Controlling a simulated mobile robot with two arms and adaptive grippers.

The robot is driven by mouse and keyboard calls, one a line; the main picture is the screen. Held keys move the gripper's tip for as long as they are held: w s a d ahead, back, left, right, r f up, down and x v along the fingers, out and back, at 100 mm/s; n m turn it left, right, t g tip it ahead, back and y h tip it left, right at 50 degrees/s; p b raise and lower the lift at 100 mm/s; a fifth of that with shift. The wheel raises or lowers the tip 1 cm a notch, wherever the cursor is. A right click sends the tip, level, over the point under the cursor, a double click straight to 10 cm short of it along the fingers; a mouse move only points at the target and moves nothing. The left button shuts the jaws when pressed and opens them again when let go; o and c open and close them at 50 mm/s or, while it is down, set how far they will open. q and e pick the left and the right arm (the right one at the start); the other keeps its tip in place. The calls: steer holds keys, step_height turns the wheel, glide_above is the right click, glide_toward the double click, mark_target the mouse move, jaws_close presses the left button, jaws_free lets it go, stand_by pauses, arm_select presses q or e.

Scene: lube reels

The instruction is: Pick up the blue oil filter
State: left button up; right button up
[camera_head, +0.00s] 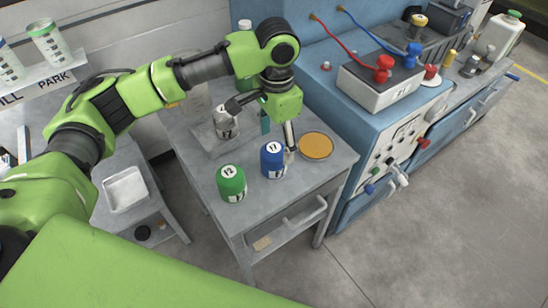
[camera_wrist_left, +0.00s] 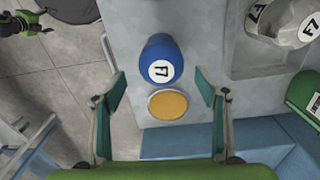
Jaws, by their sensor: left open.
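The blue oil filter (camera_head: 272,160) stands upright on the grey cart top, with a white number label. It also shows in the left wrist view (camera_wrist_left: 158,60), just beyond the fingertips. My left gripper (camera_head: 262,125) is open and empty. In the head view it is above and behind the filter, with one finger close to the filter's right side; I cannot tell if they touch. In the left wrist view the open fingers (camera_wrist_left: 162,92) flank an orange disc (camera_wrist_left: 168,106). A small green and dark part at the upper left there may be my right gripper (camera_wrist_left: 24,24); its state is unclear.
A green filter (camera_head: 231,183) stands to the left of the blue one. A whitish filter (camera_head: 225,122) sits in a grey tray behind. The orange disc (camera_head: 316,145) lies to the right. A blue cabinet (camera_head: 350,130) borders the cart on the right. The cart's front is clear.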

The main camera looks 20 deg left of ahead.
mark_target(274, 148)
arm_select(q)
steer(key=f, duration=0.4)
steer(key=shift+s+a+f+p, duration=0.2)
steer(key=shift+a+p, duration=0.15)
steer(key=shift+w+f, duration=0.1)
steer(key=shift+f, duration=0.3)
steer(key=c, duration=1.4)
